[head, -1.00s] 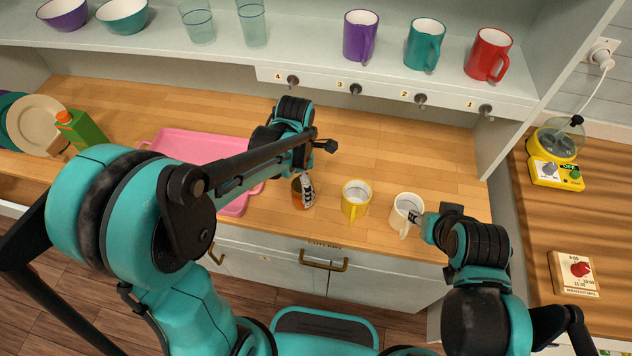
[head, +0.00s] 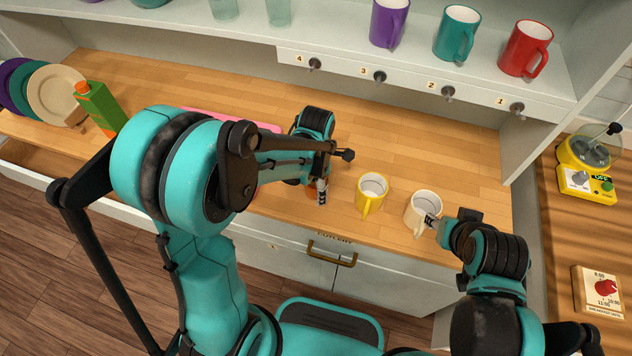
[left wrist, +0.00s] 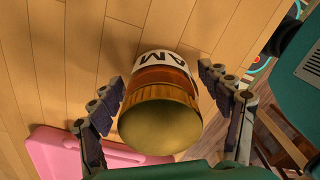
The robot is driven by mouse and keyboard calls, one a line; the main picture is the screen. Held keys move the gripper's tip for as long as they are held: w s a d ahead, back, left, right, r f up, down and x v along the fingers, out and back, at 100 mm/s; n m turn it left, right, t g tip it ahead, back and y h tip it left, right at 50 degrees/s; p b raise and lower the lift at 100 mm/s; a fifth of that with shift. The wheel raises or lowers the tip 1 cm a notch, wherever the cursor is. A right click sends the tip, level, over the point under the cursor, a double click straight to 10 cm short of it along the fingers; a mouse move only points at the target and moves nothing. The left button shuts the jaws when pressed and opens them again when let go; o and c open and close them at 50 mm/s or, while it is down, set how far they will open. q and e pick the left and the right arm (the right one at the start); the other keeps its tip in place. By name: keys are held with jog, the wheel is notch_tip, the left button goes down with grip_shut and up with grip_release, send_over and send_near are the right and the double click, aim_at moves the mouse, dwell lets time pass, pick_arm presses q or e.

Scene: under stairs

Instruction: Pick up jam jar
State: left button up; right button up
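The jam jar (left wrist: 160,88) has a gold lid, amber contents and a white label reading "AM" in the left wrist view. It stands between the two fingers of my left gripper (left wrist: 168,105), which is open with a gap on the right side of the jar. In the head view my left gripper (head: 321,190) is low over the counter and mostly hides the jar. My right gripper (head: 433,222) is at the cream mug (head: 420,210), by its handle side; whether it is shut on the mug cannot be told.
A yellow mug (head: 371,192) stands between the jar and the cream mug. A pink tray (left wrist: 60,150) lies close beside the jar. A green carton (head: 102,108) and plates (head: 55,95) are at the left. The wooden counter (head: 420,145) is clear behind the mugs.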

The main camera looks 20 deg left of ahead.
pick_arm(q)
jog(key=c, duration=1.4)
notch_tip(320, 180, up, 10)
jog(key=p, duration=0.3)
jog(key=shift+p, duration=0.4)
jog(key=o, duration=0.6)
jog(key=c, duration=0.6)
